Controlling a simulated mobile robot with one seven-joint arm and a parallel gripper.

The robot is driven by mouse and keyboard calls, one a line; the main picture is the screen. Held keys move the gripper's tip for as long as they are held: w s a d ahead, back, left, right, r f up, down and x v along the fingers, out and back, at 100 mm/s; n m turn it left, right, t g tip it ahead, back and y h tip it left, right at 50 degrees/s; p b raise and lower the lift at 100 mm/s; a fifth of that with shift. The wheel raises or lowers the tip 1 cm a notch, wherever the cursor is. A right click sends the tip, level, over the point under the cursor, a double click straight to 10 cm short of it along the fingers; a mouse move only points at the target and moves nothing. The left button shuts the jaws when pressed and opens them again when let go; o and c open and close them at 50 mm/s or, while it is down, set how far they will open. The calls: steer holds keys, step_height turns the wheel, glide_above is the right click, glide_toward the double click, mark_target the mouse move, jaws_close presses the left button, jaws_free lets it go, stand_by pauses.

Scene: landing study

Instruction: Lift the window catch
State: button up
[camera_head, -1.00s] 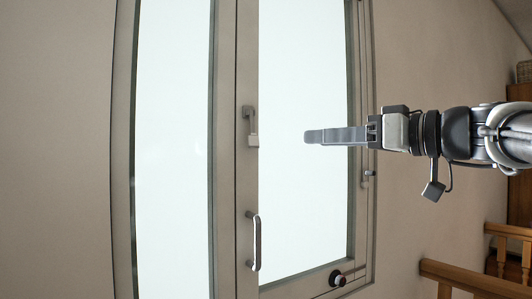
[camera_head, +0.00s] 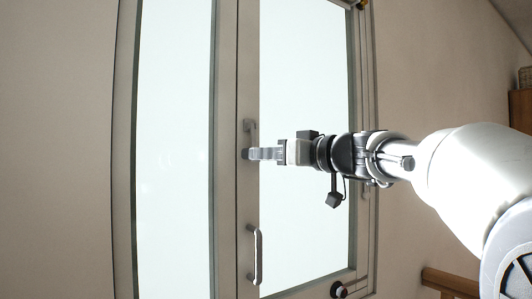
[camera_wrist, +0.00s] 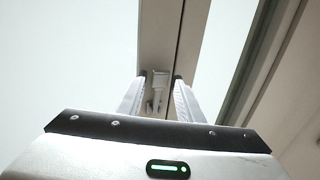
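The window catch (camera_head: 249,126) is a small grey fitting on the frame bar between two panes. In the head view its far part shows just above my gripper (camera_head: 248,154), and the rest is hidden behind the fingers. In the wrist view the pale catch (camera_wrist: 158,88) lies between the two fingertips of my gripper (camera_wrist: 161,80), with a narrow gap visible on each side. My gripper is open, its fingertips at the frame bar around the catch. The head view does not show whether either finger touches it.
A bar handle (camera_head: 255,255) is fixed on the same frame bar, below my gripper in the head view. A round dark knob (camera_head: 339,290) sits at the lower frame corner. Bright glass panes (camera_head: 305,215) flank the bar. A wooden railing (camera_head: 450,282) is at the lower right.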

steer(key=shift+w+a, duration=0.1)
steer(key=shift+c, duration=0.4)
jaws_close()
